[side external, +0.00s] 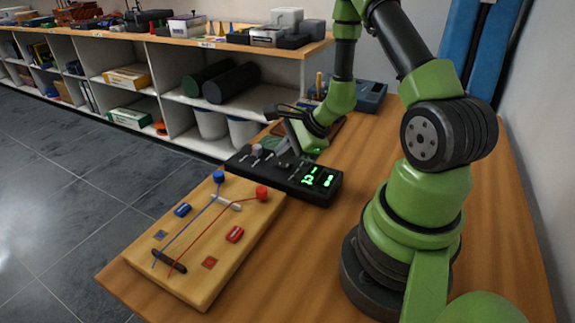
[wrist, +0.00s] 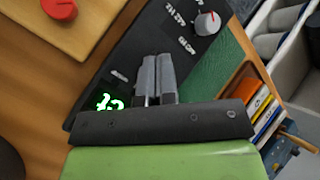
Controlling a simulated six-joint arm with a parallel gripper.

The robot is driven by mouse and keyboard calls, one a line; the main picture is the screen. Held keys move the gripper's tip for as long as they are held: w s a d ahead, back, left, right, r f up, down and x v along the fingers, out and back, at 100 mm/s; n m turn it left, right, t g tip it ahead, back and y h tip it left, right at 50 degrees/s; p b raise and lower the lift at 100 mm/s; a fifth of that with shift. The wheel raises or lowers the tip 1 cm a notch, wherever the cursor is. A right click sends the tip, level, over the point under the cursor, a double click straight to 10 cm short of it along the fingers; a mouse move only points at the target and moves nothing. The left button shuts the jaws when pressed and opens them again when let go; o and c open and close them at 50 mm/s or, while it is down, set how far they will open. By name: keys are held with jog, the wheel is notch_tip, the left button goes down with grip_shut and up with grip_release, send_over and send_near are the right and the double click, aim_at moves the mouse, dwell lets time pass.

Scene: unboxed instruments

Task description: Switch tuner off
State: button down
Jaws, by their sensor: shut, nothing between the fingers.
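The tuner is a black box (side external: 262,172) lying on the wooden table, with a lit green display (side external: 318,178) at its right end. Its panel (wrist: 130,48) also fills the upper middle of the wrist view, with white labels and a grey knob (wrist: 207,23); the knob shows in the side view (side external: 257,150) too. The lit display (wrist: 108,101) is partly hidden by my gripper in the wrist view. My gripper (wrist: 157,62) is shut and empty, with its fingers over the panel between knob and display. I cannot tell whether the fingertips touch the panel.
A wooden board (side external: 190,275) with blue and red knobs and cords lies in front of the tuner. A green-surfaced wooden tray (wrist: 215,65) is beside the tuner. A blue-grey device (side external: 370,97) stands behind. Loaded shelves (side external: 225,52) line the left.

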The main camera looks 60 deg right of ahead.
aim_at(283, 166)
jog(key=shift+f, duration=0.15)
dwell(0.3)
jog(key=shift+f, duration=0.3)
jog(key=shift+s+f, duration=0.1)
jog(key=shift+f, duration=0.15)
dwell(0.5)
jog(key=shift+r, duration=0.1)
jog(key=shift+r, duration=0.6)
jog(key=shift+w+r, duration=0.2)
jog(key=shift+r, duration=1.05)
jog(key=shift+w+r, duration=0.2)
jog(key=shift+r, duration=1.05)
